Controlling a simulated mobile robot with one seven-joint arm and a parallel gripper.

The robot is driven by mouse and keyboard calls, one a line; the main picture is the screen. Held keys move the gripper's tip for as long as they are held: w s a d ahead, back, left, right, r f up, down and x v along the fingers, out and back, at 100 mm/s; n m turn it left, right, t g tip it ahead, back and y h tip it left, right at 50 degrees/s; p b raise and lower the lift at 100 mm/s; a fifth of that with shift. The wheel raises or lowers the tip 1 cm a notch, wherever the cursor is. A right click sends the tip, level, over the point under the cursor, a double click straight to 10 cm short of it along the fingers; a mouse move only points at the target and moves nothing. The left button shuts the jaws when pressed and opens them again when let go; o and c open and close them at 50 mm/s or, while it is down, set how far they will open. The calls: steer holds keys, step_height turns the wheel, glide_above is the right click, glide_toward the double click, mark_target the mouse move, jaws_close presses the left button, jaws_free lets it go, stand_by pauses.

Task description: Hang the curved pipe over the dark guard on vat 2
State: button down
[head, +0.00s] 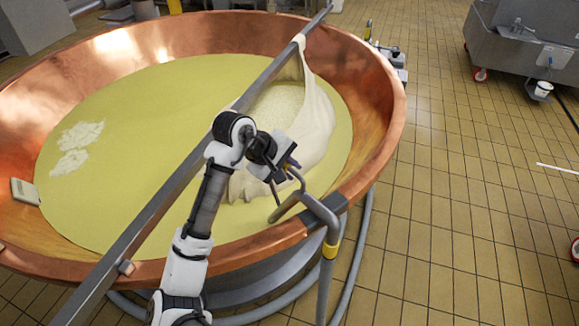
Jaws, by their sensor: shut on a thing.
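The large copper vat (391,127) holds pale yellow liquid; no number is readable on it. The dark guard (341,204) sits on its near right rim. The grey curved pipe (318,209) crosses the rim at the guard. I cannot tell whether the pipe rests on the guard. My gripper (284,178) is inside the rim, above the liquid, shut on the pipe's thin upper part. The fingertips are partly hidden.
A long metal bar (168,194) spans the vat, with a white cloth (318,110) hanging from it into the liquid. A grey hose (361,258) runs on the floor beside the vat. A steel sink (522,45) stands at the upper right. The tiled floor on the right is mostly clear.

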steer(key=shift+f, duration=0.1)
steer(key=c, duration=1.2)
jaws_free()
steer(key=shift+f, duration=0.1)
